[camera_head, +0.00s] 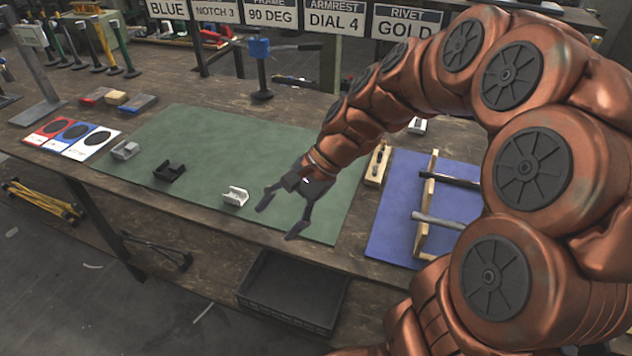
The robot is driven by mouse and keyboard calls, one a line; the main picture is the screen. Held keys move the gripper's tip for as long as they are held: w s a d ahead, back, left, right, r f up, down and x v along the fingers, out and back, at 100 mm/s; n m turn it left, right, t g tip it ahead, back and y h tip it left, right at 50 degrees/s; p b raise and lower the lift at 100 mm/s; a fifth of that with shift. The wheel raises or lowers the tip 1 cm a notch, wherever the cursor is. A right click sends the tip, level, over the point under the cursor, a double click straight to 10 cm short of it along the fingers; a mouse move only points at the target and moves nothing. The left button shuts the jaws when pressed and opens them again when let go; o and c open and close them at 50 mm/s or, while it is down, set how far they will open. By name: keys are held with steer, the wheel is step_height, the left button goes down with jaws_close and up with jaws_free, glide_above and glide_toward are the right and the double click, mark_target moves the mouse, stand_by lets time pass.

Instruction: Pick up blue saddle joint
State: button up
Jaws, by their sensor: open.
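Three small saddle-shaped pieces stand in a row along the front of the green mat (205,146): a grey one (125,149) at the left, a black one (168,171) in the middle and a white one (236,196) at the right. None of them looks clearly blue. My gripper (276,222) is open and empty, with its fingers spread above the mat's front right part. It is just right of the white piece and apart from it.
Red, blue and white cards (72,137) lie left of the mat. Behind them are small red, tan and blue blocks (137,104). A blue-topped black stand (260,65) is behind the mat. A blue mat (392,210) with a wooden rack is at the right. A black crate (292,287) sits below the table edge.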

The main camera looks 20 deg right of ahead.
steer(key=w+d+f+m+t+y+b, duration=0.2)
steer(key=w+d+f+m+t+b, duration=0.15)
steer(key=w+d+m, duration=0.6)
steer(key=m+t+b, duration=0.3)
steer(key=m+t, duration=0.2)
steer(key=m, duration=0.1)
glide_above(339, 182)
step_height(339, 182, down, 6)
steer(key=shift+s+a+r, duration=0.1)
steer(key=shift+s, duration=0.05)
steer(key=shift+t, duration=0.25)
steer(key=shift+d+f+p+x, duration=0.1)
steer(key=shift+f+x, duration=0.05)
steer(key=shift+x, duration=1.1)
steer(key=shift+d+f+p+x, duration=0.1)
steer(key=shift+x, duration=1.2)
steer(key=shift+d+f+p+x, duration=0.1)
steer(key=shift+f+x, duration=0.05)
steer(key=shift+x, duration=1.1)
steer(key=c, duration=1)
